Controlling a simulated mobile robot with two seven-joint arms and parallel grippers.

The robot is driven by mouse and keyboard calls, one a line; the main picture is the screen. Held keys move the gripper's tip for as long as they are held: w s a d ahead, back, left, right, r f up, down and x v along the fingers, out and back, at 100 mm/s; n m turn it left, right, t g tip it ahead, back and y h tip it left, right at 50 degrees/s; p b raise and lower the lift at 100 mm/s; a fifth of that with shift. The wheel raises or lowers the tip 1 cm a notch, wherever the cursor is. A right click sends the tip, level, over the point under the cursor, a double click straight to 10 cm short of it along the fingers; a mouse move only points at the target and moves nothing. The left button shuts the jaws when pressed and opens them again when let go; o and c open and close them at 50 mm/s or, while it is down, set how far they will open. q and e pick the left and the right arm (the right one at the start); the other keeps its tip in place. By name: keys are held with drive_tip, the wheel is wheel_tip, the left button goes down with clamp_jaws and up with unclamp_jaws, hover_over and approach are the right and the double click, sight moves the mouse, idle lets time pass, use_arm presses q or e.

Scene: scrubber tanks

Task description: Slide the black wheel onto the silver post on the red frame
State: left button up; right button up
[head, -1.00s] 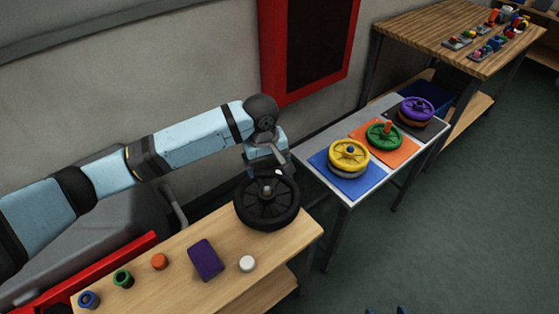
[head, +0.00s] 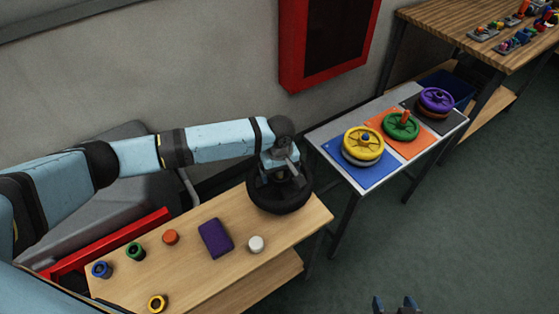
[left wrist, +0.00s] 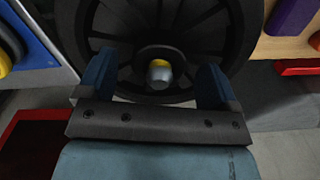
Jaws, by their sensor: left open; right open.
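The black wheel (head: 280,198) stands at the right end of the wooden table in the head view. In the left wrist view the wheel (left wrist: 95,20) fills the top, with a silver and yellow hub piece (left wrist: 159,70) at its middle. My left gripper (head: 284,172) is over the wheel, its open fingers (left wrist: 156,80) on either side of the hub; contact cannot be told. My right gripper (head: 396,305) is open and empty at the bottom edge of the head view. A red frame (head: 110,245) shows partly behind the table at left. I cannot make out its silver post.
On the wooden table (head: 205,280) lie a purple block (head: 215,238), a white cylinder (head: 256,244) and several small colored rings. A narrow table behind holds yellow (head: 363,142), green (head: 400,125) and purple (head: 436,100) wheels. The floor at right is clear.

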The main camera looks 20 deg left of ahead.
use_arm(q)
drive_tip(key=shift+f, duration=0.5)
drive_tip(key=c, duration=1.4)
drive_tip(key=o, duration=0.6)
drive_tip(key=c, duration=0.3)
drive_tip(key=shift+r, duration=0.1)
drive_tip(key=shift+r+p, duration=1.75)
drive_tip(key=shift+p, duration=0.8)
drive_tip(key=shift+w, duration=0.1)
